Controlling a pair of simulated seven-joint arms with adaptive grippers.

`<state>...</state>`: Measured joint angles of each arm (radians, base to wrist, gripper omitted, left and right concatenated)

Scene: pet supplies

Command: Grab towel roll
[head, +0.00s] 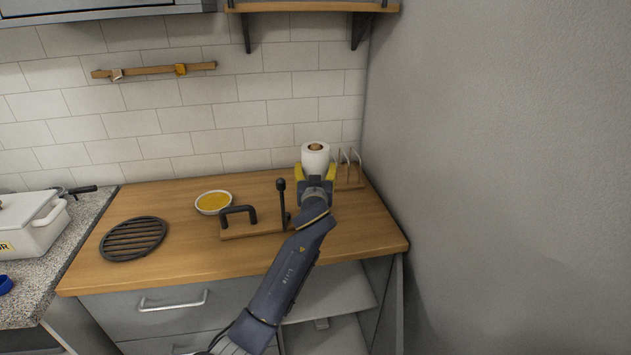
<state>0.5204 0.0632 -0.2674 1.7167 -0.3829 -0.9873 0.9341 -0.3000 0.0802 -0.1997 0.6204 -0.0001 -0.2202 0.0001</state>
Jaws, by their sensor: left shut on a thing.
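The towel roll (315,157) is a white upright roll with a brown core, at the back right of the wooden counter in the head view. My left gripper (315,173) has its yellow fingers around the lower part of the roll, one on each side, and is shut on it. The gripper hides the roll's base, so I cannot tell if it touches the counter. My right gripper is not in view.
A rack with upright prongs (349,172) stands right beside the roll. A bowl of yellow food (213,202), a board with a black handle (250,229) and a round black grate (133,239) lie left. A grey wall (500,180) bounds the right side.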

